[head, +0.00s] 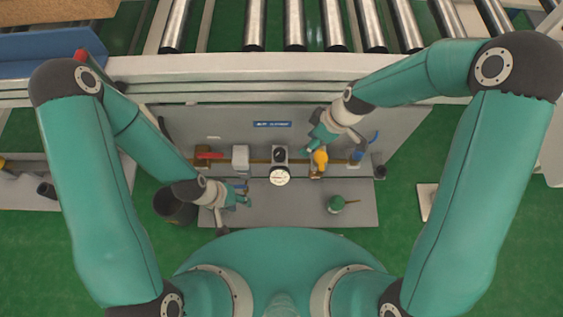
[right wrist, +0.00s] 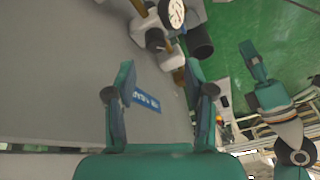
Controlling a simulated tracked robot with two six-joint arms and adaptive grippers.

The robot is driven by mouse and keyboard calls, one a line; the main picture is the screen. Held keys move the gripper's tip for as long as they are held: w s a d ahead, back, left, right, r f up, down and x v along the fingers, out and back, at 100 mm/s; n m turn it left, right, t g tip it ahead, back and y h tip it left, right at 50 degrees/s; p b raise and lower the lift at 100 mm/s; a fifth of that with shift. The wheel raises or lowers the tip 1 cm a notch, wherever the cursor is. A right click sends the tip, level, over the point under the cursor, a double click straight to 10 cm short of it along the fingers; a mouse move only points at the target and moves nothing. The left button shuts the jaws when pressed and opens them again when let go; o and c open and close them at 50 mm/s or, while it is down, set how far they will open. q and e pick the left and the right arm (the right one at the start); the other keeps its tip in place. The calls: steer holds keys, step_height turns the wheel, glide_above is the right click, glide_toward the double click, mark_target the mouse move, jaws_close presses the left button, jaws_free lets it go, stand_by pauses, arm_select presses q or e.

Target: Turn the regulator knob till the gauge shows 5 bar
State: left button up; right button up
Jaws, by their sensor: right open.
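In the head view a white round gauge (head: 279,176) sits at the middle of a pipe run in front of a grey panel. A dark round part (head: 280,154), possibly the regulator knob, is just behind the gauge. My right gripper (head: 311,136) is open and empty, right of that part and above a yellow fitting (head: 320,158). In the right wrist view its spread fingers (right wrist: 160,95) have nothing between them; the gauge (right wrist: 176,13) and a dark round knob (right wrist: 155,40) lie beyond. The gauge reading is too small to make out. My left gripper (head: 246,194) is left of the gauge, its jaws unclear.
The grey panel has a blue label (head: 272,124). A red-handled part (head: 209,155) and a white box (head: 240,157) are on the left of the pipe.

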mark_target(280, 152)
arm_select(q)
step_height(280, 152, down, 7)
steer(key=b, duration=0.5)
steer(key=shift+f, duration=0.2)
arm_select(e)
steer(key=w+a+f+n, duration=0.1)
steer(key=a+f, duration=0.1)
steer(key=f, duration=0.2)
steer(key=w+a+f+n, duration=0.1)
steer(key=a+f+n, duration=0.1)
steer(key=f, duration=0.3)
steer(key=w+a+f+n, duration=0.1)
steer(key=a+f+n, duration=0.1)
steer(key=a+f, duration=0.2)
steer(key=shift+a+f, duration=0.25)
steer(key=shift+f, duration=0.25)
